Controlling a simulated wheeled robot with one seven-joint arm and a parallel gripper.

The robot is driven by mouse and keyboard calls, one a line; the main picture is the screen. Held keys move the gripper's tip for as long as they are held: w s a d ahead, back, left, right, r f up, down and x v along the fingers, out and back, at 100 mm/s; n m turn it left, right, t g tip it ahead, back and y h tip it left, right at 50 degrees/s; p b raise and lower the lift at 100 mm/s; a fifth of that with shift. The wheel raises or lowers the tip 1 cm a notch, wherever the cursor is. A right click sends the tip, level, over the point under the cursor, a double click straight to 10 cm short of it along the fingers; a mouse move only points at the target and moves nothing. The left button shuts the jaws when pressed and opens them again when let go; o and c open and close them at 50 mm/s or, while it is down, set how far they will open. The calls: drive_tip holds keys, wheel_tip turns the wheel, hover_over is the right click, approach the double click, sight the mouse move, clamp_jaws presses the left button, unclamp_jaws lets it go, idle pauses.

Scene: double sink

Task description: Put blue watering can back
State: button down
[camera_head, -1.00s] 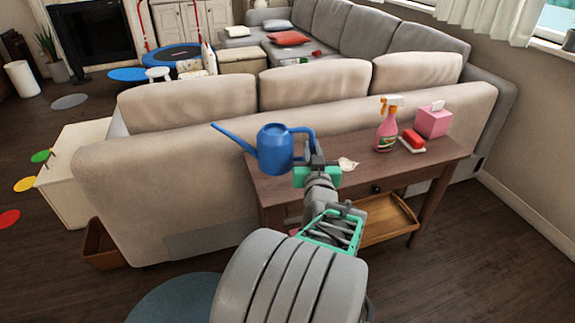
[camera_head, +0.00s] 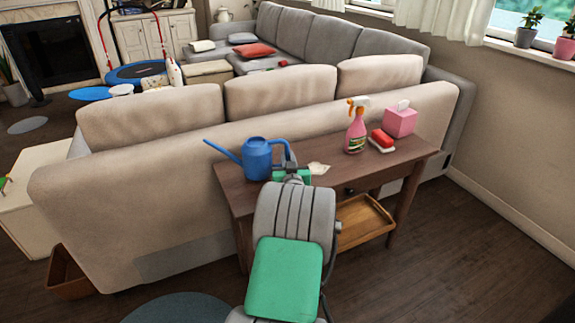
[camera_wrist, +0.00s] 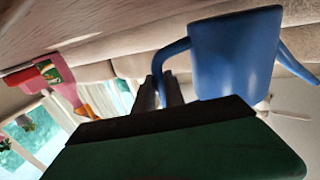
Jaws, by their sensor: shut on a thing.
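The blue watering can (camera_head: 257,158) is upright at the left end of the wooden console table (camera_head: 330,172), its spout pointing left. I cannot tell whether its base touches the tabletop. My gripper (camera_head: 290,172) is at the can's right side, shut on its handle. In the wrist view the can (camera_wrist: 235,50) fills the upper right, with the gripper fingers (camera_wrist: 168,90) at the handle. My arm hides part of the table's front.
A pink spray bottle (camera_head: 356,128), a red sponge (camera_head: 381,138) and a pink tissue box (camera_head: 400,120) stand at the table's right. A crumpled pale scrap (camera_head: 318,168) lies by my gripper. The beige sofa (camera_head: 130,170) backs the table. A wooden tray (camera_head: 362,222) sits below.

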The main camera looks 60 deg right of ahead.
drive_tip(key=shift+f, duration=0.7)
drive_tip(key=shift+f, duration=0.2)
drive_tip(key=c, duration=1.4)
unclamp_jaws()
